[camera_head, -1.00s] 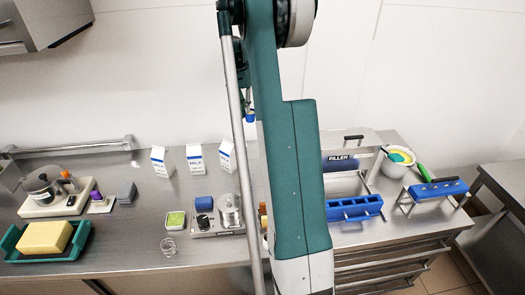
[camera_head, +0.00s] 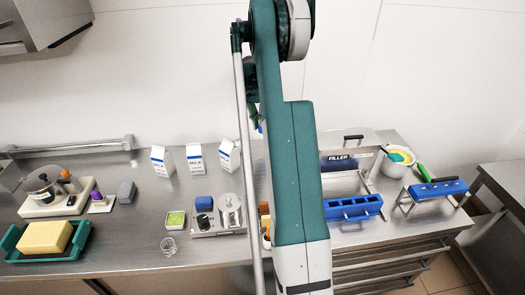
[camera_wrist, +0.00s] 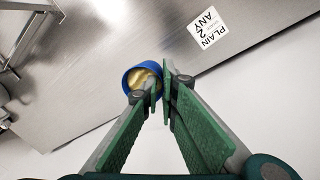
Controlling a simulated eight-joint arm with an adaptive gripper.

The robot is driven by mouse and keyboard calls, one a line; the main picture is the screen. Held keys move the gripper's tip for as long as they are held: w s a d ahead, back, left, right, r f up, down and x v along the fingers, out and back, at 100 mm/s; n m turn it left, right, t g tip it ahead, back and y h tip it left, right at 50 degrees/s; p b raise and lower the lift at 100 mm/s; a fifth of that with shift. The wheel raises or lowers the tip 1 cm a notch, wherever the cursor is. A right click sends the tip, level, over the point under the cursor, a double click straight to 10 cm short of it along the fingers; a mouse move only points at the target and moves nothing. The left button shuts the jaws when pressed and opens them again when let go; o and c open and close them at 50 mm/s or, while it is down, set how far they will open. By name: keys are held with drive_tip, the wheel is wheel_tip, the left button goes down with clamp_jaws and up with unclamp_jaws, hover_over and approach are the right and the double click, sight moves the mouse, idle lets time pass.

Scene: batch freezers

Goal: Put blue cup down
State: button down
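The blue cup (camera_wrist: 128,76) shows in the wrist view just past my fingertips, with a pale yellow filling inside. My gripper (camera_wrist: 160,88) is closed on its rim wall, one finger over the cup's mouth and the other outside at its right. A steel surface lies beyond the cup; I cannot tell the gap between them. In the head view only a blue sliver of the cup (camera_head: 260,129) shows beside my arm, under my gripper (camera_head: 255,115), against the wall. My arm hides the rest.
A white label (camera_wrist: 208,27) reading "PLAIN 2 ANY" is on the steel surface. Milk cartons (camera_head: 195,158) stand left of my arm. The filler (camera_head: 340,163), a blue mould (camera_head: 353,208) and a white bowl (camera_head: 396,169) are to the right.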

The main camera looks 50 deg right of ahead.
drive_tip(key=shift+f, duration=0.7)
drive_tip(key=shift+f, duration=0.15)
drive_tip(key=shift+f, duration=3)
drive_tip(key=shift+f+p, duration=0.3)
drive_tip(key=shift+f, duration=1.55)
drive_tip(key=shift+f, duration=0.2)
drive_tip(key=c, duration=2.7)
unclamp_jaws()
drive_tip(key=shift+o, duration=0.2)
drive_tip(key=shift+r, duration=0.15)
